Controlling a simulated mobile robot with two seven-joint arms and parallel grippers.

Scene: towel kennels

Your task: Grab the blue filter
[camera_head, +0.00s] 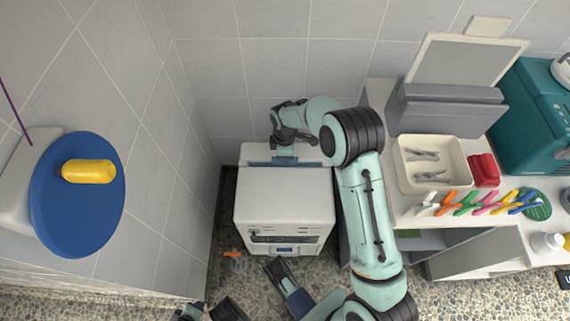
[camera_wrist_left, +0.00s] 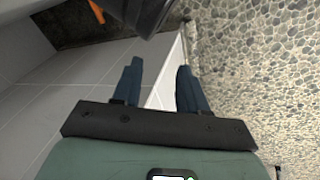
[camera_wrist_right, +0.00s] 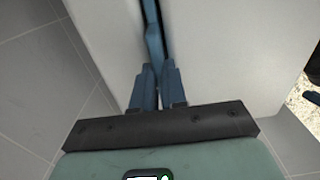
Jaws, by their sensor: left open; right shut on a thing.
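The blue filter (camera_head: 258,162) is a flat blue strip set in a slot across the top rear of a white machine (camera_head: 284,197). My right gripper (camera_head: 284,152) reaches down to it from behind and is shut on it. The right wrist view shows the filter (camera_wrist_right: 152,38) as a narrow blue strip between white panels, running up to the closed fingertips (camera_wrist_right: 158,68). How far it sits in the slot is hard to tell. My left gripper (camera_wrist_left: 158,72) is open and empty in the left wrist view, low over the floor.
Right of the machine, a white counter (camera_head: 408,210) holds a cream tray (camera_head: 457,166), a red object (camera_head: 483,170) and coloured clips (camera_head: 485,203). At left, a blue disc (camera_head: 75,225) carries a yellow object (camera_head: 89,171). An orange-and-grey item (camera_head: 236,260) lies on the pebbled floor. Tiled walls stand close behind and left.

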